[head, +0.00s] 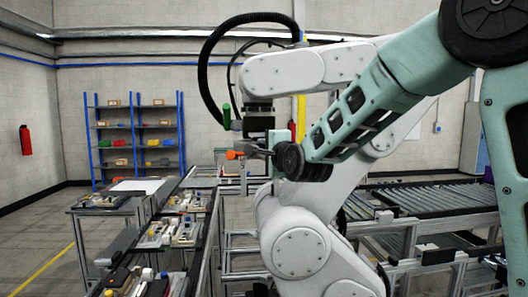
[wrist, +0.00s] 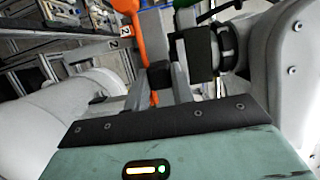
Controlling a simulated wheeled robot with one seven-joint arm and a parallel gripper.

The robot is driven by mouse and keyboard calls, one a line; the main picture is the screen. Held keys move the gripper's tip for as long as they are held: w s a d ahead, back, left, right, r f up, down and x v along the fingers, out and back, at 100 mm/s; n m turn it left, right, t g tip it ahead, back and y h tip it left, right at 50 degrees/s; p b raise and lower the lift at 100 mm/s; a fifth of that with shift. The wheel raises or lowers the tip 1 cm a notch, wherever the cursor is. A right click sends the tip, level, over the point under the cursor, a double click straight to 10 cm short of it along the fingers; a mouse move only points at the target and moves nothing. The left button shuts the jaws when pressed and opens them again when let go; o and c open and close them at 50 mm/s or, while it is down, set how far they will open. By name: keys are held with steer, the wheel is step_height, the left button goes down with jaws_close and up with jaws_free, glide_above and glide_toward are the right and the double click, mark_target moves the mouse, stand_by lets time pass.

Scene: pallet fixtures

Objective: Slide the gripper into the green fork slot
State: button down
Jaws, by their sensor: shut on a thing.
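My gripper (wrist: 168,80) shows at the middle of the wrist view, its fingers shut on a grey and black part (wrist: 157,42). In the head view my gripper (head: 262,152) is just below the end of the white arm. An orange handle (wrist: 131,22) with a thin shaft stands left of the fingers. It also shows in the head view (head: 235,155). A green upright piece (head: 227,116) is at the left of the white arm's dark end block (head: 258,118). A bit of green (wrist: 187,3) shows at the wrist view's top edge. I cannot make out a slot opening.
The white arm (head: 300,245) with its black hose stands close beside my gripper. A long bench (head: 190,215) with several fixtures runs at the left. A roller conveyor (head: 440,200) is at the right. A blue shelf (head: 140,130) stands behind, with open floor at the far left.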

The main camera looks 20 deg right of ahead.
steer(key=s, duration=0.1)
steer(key=s+a+b, duration=0.1)
steer(key=s, duration=0.1)
steer(key=shift+s+r, duration=0.1)
steer(key=shift+s, duration=0.15)
stand_by(0.4)
